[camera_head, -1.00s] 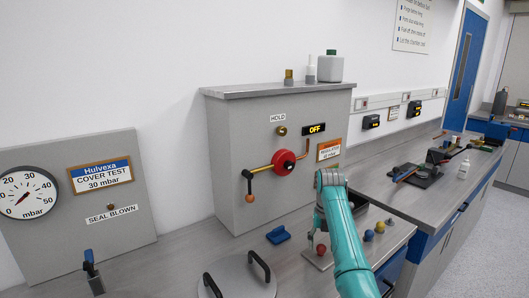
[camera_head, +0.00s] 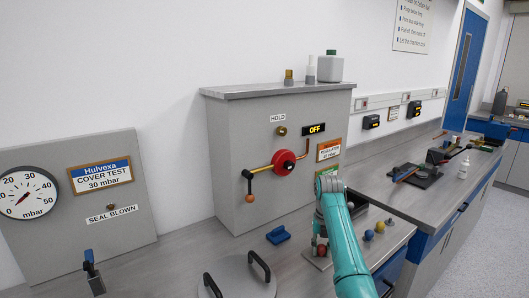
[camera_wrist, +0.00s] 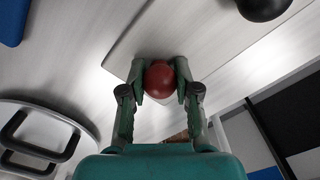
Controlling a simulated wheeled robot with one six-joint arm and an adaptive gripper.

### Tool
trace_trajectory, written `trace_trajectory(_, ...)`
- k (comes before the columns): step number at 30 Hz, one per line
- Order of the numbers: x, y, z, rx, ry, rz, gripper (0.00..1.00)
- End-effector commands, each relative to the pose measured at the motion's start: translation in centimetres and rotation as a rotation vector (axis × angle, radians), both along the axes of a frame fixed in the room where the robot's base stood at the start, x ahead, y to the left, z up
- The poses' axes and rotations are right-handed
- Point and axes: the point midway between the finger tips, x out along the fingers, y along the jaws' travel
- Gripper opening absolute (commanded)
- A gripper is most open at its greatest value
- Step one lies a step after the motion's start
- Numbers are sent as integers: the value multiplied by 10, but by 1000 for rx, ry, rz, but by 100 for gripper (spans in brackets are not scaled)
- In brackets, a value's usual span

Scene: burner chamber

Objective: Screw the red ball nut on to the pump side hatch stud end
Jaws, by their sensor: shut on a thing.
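The red ball nut (camera_head: 321,251) is on a small light plate (camera_head: 312,262) at the front of the bench, right of centre in the head view. In the wrist view the red ball nut (camera_wrist: 159,80) sits between both fingertips. My gripper (camera_wrist: 160,82) is shut on it, one finger on each side. In the head view my gripper (camera_head: 321,244) is partly hidden by my own arm. I cannot tell whether the ball still touches the plate. I cannot make out the pump side hatch stud end in either view.
A round lid (camera_head: 232,283) with two black handles lies at the front left. A blue item (camera_head: 278,235) lies behind it. A grey cabinet (camera_head: 240,190) with a red knob (camera_head: 284,162) stands behind.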

Motion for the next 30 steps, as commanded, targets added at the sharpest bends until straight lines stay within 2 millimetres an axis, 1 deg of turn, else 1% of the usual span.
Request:
trace_trajectory(1, -1, 0, -4, 0, 6, 0, 0)
trace_trajectory(5, -2, 0, -5, 0, 7, -1, 0)
trace_trajectory(8, -2, 0, -6, 0, 8, -37, 0)
trace_trajectory(30, -4, 1, -10, -2, 16, -860, 0)
